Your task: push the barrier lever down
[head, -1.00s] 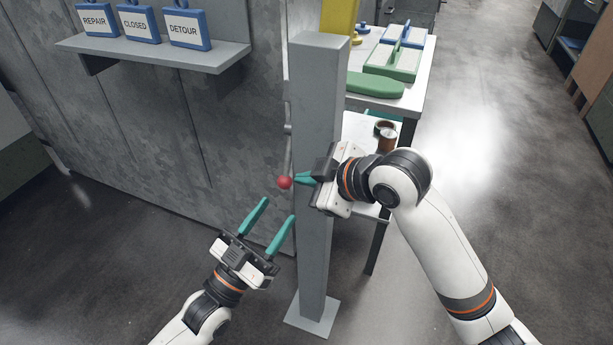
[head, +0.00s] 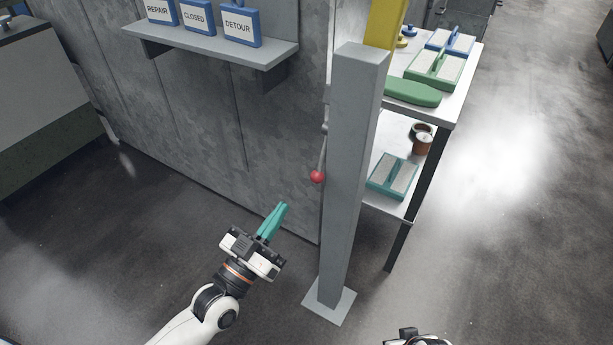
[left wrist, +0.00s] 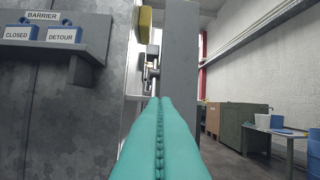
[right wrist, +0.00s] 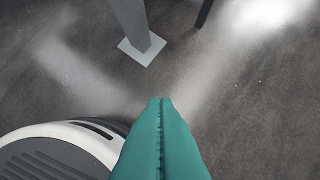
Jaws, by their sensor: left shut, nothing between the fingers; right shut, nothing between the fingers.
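The barrier lever is a thin metal rod with a red ball knob (head: 317,177), on the left side of the grey post (head: 352,170). The rod slants down from its pivot, with the knob at its lower end. In the left wrist view a metal fitting by the post (left wrist: 150,70) shows above the fingertips; the knob cannot be seen there. My left gripper (head: 282,207) is shut and empty, left of and below the knob, apart from it. My right gripper (right wrist: 160,100) is shut and empty over the floor; only part of it shows at the head view's bottom edge.
A wall shelf (head: 215,45) with blue signs is at the upper left. Right of the post stands a white table (head: 455,105) with green and blue items and a lower shelf with a brown cup (head: 423,142). Floor at the right is clear.

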